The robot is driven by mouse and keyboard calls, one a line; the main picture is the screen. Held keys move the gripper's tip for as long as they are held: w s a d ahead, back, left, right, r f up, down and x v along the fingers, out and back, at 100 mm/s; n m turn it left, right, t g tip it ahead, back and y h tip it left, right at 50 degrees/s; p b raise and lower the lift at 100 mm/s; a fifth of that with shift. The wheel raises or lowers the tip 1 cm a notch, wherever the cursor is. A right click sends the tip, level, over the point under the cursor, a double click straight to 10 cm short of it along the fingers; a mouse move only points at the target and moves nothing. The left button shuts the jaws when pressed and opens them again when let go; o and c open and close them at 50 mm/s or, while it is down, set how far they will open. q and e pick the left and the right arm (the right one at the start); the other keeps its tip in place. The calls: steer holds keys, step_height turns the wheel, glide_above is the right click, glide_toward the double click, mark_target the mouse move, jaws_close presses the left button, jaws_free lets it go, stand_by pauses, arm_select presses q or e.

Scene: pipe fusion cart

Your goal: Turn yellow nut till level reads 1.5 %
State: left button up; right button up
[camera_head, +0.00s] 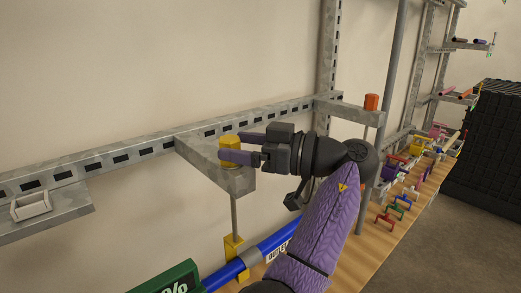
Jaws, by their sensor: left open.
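The yellow nut (230,143) sits on top of a grey bracket arm (208,164) that sticks out from the wall rail. A thin rod hangs from the bracket below it to a yellow clamp (233,255) at a blue pipe (277,238). My left gripper (238,147) is open, with one finger in front of the nut and the other behind it. I cannot tell whether the fingers touch it. A green display (175,281) showing a "%" sign is cut off at the bottom edge, so its number is hidden. My right gripper is out of view.
An orange nut (371,102) stands on another bracket to the right. A slotted metal rail (110,157) runs along the wall, with a small white tray (31,205) at left. A wooden bench (385,238) with several coloured clamps lies at right, beside a black stack (490,145).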

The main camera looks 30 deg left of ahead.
arm_select(q)
steer(key=d, duration=0.6)
steer(key=shift+w+d+b, duration=0.15)
steer(key=shift+w+b, duration=0.25)
steer(key=shift+w, duration=0.05)
stand_by(0.6)
